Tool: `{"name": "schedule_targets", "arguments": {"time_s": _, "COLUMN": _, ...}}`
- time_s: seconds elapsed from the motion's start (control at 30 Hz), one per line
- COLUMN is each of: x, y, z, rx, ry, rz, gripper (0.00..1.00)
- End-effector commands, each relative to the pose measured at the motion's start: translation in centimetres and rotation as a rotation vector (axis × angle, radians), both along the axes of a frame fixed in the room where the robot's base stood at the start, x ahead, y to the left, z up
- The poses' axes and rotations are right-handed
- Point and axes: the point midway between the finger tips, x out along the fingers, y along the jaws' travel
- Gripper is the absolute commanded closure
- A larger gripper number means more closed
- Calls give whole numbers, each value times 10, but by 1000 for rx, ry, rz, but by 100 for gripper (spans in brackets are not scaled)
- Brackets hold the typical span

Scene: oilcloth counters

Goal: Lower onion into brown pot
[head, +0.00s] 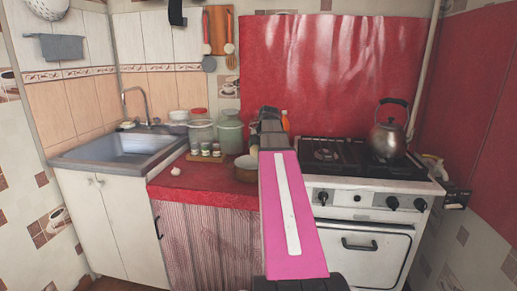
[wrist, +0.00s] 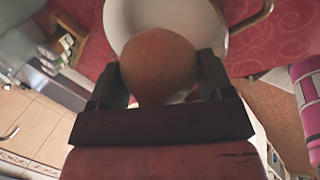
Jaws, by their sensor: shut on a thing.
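A round brown onion (wrist: 158,68) is held between the two dark fingers of my gripper (wrist: 160,75) in the wrist view. The pot (wrist: 125,18) shows behind the onion, its pale inside and round rim facing the camera, with a handle at the right. The onion overlaps the pot's opening; how far above or inside it is, I cannot tell. In the head view the brown pot (head: 246,163) stands on the red counter, its right part hidden by my pink arm. The onion is hidden there behind my arm.
Glass jars (head: 229,130) and small spice jars (head: 205,149) stand left of the pot. A small white item (head: 175,171) lies at the counter's front left. A sink (head: 135,150) is at the left. The stove (head: 362,190) with a kettle (head: 388,138) is at the right.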

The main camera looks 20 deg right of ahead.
Motion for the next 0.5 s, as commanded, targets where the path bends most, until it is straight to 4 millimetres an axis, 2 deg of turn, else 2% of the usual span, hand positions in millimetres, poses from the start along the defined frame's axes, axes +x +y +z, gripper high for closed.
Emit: {"name": "schedule_targets", "arguments": {"time_s": 0.5, "x": 0, "y": 0, "z": -22, "rx": 0, "ry": 0, "rz": 0, "gripper": 54}}
